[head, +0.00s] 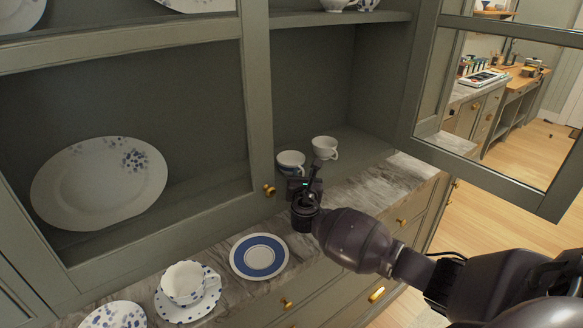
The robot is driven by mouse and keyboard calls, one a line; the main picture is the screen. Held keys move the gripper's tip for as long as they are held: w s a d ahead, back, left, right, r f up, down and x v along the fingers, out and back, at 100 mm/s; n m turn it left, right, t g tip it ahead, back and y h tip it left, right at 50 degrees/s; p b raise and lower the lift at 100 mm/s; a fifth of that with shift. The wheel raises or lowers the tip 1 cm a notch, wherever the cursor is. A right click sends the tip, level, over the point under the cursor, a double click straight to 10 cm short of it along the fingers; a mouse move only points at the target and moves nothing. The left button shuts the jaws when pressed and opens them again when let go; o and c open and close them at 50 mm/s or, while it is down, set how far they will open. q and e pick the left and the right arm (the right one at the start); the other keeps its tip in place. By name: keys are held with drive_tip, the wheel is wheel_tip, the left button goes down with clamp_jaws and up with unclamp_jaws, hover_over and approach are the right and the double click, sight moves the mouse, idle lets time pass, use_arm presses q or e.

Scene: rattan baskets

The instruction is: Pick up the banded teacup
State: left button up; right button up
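The banded teacup (290,160), white with some blue on its lower side, stands on the floor of the open cabinet, in the middle of the head view. My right gripper (306,182) is just in front of it and to its right, and hides its lower right part. The fingers are small and dark here, so I cannot make out whether they touch the cup or how far apart they are. My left gripper is out of view.
A white cup (325,148) stands close to the right of the banded one. A blue-banded saucer (259,237) and a dotted cup (184,284) on its saucer sit on the marble counter (225,292). The open glass door (480,172) is at the right.

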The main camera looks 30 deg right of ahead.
drive_tip(key=c, duration=0.7)
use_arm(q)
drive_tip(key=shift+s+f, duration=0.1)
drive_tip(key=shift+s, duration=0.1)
use_arm(e)
clamp_jaws()
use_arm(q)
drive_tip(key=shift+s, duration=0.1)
